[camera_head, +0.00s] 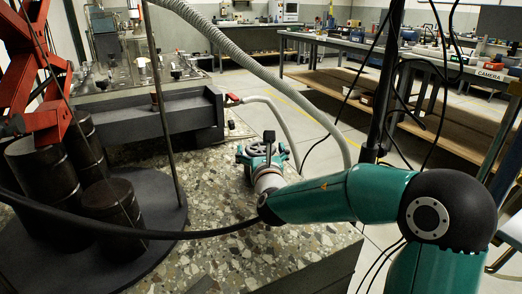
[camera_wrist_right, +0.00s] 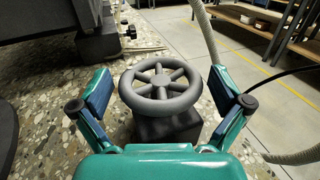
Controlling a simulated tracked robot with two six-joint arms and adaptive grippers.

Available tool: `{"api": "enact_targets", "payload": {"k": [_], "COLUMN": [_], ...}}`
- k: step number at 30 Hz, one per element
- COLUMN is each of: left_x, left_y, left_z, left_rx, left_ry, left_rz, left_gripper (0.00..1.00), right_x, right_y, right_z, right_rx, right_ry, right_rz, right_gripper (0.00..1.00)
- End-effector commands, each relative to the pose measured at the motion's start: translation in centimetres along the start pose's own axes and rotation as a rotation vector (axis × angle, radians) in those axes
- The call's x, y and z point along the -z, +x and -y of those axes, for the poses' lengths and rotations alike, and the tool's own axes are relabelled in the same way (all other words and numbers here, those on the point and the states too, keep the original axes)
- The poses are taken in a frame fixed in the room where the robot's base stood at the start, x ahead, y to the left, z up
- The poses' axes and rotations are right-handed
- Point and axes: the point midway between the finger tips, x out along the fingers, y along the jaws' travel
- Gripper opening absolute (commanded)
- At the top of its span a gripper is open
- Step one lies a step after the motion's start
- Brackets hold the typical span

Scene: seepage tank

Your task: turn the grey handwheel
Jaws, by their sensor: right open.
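The grey handwheel (camera_wrist_right: 160,77) shows whole in the right wrist view, a spoked ring on a dark block (camera_wrist_right: 172,128). My right gripper (camera_wrist_right: 160,92) is open, with one finger on the left of the wheel and one on the right. A gap shows between each finger and the rim, and nothing is held. In the head view my right gripper (camera_head: 263,152) is over the speckled stone surface and largely hides the wheel. My left gripper is not in view.
A dark tank (camera_head: 170,113) with a red-handled tap (camera_head: 233,99) stands behind the wheel. Dark drums (camera_head: 112,205) stand on a round base at the left. A grey corrugated hose (camera_head: 300,97) and black cables cross the view. Workbenches (camera_head: 345,45) line the back, with open floor before them.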

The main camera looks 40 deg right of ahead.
Motion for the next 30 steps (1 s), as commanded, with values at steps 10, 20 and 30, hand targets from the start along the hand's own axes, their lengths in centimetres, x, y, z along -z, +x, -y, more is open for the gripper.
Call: {"api": "enact_targets", "payload": {"k": [10, 20, 30], "left_x": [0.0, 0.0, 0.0], "left_y": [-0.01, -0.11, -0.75], "left_z": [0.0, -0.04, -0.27], "left_rx": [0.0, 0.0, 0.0], "left_ry": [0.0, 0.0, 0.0], "left_rz": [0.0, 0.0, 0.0], "left_gripper": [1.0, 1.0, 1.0], "right_x": [0.0, -0.01, -0.06], "right_y": [-0.03, -0.04, -0.02], "right_z": [-0.04, -0.15, -0.5], "right_rx": [0.0, 0.023, 0.197], "right_ry": [0.0, -0.001, -0.001], "right_rz": [0.0, 0.0, -0.001], "right_gripper": [0.6, 0.5, 0.5]}}
